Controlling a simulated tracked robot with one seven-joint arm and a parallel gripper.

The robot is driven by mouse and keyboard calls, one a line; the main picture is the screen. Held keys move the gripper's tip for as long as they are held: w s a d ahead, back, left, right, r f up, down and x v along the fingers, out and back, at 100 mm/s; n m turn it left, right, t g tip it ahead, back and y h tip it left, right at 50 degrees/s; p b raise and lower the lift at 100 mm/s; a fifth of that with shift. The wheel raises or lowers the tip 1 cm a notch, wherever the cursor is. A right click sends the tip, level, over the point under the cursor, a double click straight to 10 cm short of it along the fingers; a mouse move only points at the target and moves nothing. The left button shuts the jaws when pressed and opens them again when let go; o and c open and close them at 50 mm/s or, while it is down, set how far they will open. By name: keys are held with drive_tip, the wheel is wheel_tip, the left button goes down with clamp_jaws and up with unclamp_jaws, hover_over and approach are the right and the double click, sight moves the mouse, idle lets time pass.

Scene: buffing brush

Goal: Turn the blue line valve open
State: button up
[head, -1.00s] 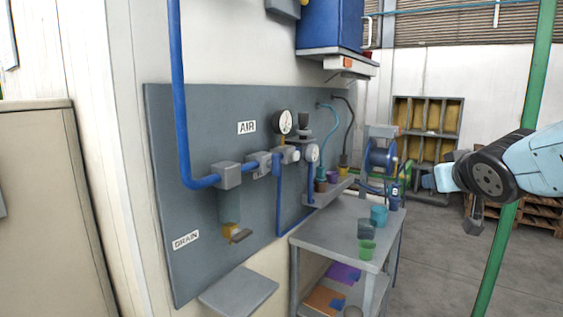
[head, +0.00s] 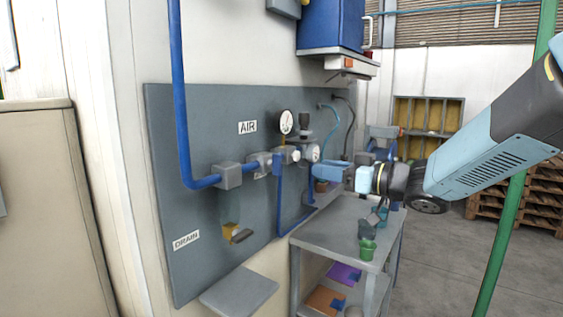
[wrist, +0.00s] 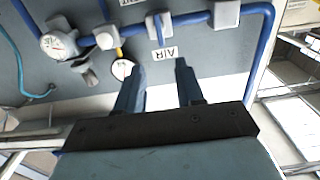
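The blue line runs along a grey wall panel (head: 200,130) marked AIR. The AIR label (wrist: 164,53) lies just beyond the fingertips.
A gauge (head: 286,122) and white knob (head: 295,155) sit beside the valve, with another gauge (wrist: 58,42) farther along. A yellow drain valve (head: 236,233) is lower on the panel. A grey table (head: 335,232) with cups stands below my arm.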

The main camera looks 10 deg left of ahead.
sight(275, 164)
drive_tip(key=x, duration=1.3)
drive_tip(key=shift+c, duration=0.4)
drive_tip(key=shift+d+r, duration=0.1)
clamp_jaws()
